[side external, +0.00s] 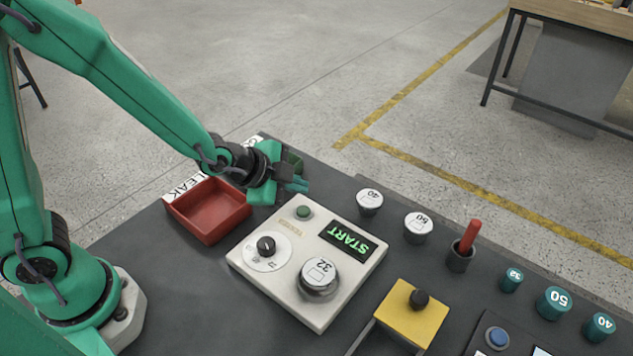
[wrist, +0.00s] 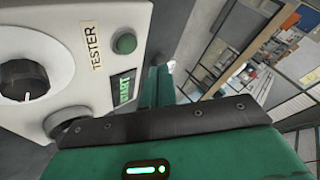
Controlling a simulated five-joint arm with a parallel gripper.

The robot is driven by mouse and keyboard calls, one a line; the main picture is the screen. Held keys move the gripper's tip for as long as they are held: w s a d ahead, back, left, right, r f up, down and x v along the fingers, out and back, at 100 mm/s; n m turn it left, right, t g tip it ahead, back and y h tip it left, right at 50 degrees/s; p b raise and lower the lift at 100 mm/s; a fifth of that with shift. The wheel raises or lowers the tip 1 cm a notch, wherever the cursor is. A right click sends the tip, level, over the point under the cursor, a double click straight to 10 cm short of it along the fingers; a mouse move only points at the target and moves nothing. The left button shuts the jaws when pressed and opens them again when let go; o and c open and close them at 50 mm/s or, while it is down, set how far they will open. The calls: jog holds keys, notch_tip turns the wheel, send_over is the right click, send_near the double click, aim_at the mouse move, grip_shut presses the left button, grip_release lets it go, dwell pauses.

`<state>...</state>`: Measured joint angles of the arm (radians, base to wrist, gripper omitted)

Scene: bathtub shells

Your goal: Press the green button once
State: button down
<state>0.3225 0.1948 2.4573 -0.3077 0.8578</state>
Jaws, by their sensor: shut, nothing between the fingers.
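The green button (side external: 304,212) is a small round button at the far corner of the white tester box (side external: 247,253). It also shows in the wrist view (wrist: 125,43), beside the TESTER label. My gripper (side external: 300,186) is shut and empty. In the side view it hangs just behind the button, near the box's far edge, and looks apart from it. The exact gap cannot be told. In the wrist view the gripper's dark edge and green body (wrist: 170,125) fill the lower part and hide some of the box.
The box carries a black dial (side external: 266,246), a lit START display (side external: 348,240) and a round piece marked 32 (side external: 319,276). A red bin (side external: 210,210) stands left of the box. White-topped weights (side external: 369,202), a red-handled holder (side external: 463,247) and a yellow block (side external: 410,318) stand right.

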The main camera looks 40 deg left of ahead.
aim_at(298, 212)
jog(key=shift+f, duration=1.7)
jog(key=shift+d+f, duration=0.1)
jog(key=shift+f, duration=0.75)
dwell(1.8)
jog(key=shift+r, duration=0.15)
jog(key=shift+s+r, duration=0.1)
jog(key=shift+r, duration=0.6)
dwell(0.4)
jog(key=shift+r, duration=2.55)
